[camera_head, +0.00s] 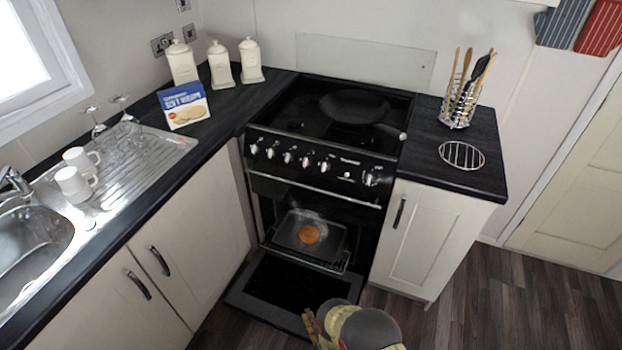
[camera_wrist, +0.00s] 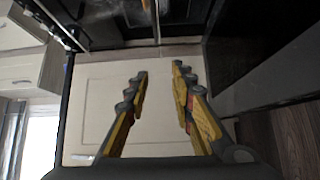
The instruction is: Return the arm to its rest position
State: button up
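My gripper (camera_wrist: 160,76) is open, with its two yellow and grey fingers apart and nothing between them in the wrist view. In the head view my gripper (camera_head: 314,322) is at the bottom, in front of the open oven door (camera_head: 290,295). Part of it is hidden behind my arm's grey links. The oven (camera_head: 325,215) is open, and a dark tray (camera_head: 332,240) with a round brown food item (camera_head: 309,234) sits on its rack. My gripper is apart from the tray.
The open door lies low across the floor space. Cupboards (camera_head: 188,240) under the sink counter (camera_head: 105,215) stand left, and another cupboard (camera_head: 425,235) stands right. A dark pan (camera_head: 355,106) is on the hob. Bare wooden floor (camera_head: 500,300) lies at the right.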

jog(key=s+d+f+m+g+h, duration=0.2)
jog(key=s+f+m+g, duration=0.25)
jog(key=f, duration=0.35)
jog(key=s+d+f+m+g+h, duration=0.25)
jog(key=s+f+g, duration=0.3)
jog(key=f, duration=0.35)
jog(key=w+d+r+m+g+h, duration=0.1)
jog(key=d+r+m+g, duration=0.3)
jog(key=r, duration=1.7)
jog(key=w+d+r+m+g+h, duration=0.15)
jog(key=r+m+g, duration=0.35)
jog(key=r, duration=1.5)
jog(key=s+d+r+m+t, duration=0.2)
jog(key=s+d+r, duration=0.1)
jog(key=r, duration=1.3)
jog(key=s+d+r+m+t+p, duration=0.1)
jog(key=s+r, duration=0.5)
jog(key=r, duration=1)
jog(key=s+d+r+m+t+p, duration=0.1)
jog(key=s+d+r+m+t, duration=0.2)
jog(key=r, duration=1.2)
jog(key=shift+s+d+r+t, duration=0.4)
jog(key=shift+s+d+t, duration=0.65)
jog(key=shift+d, duration=0.2)
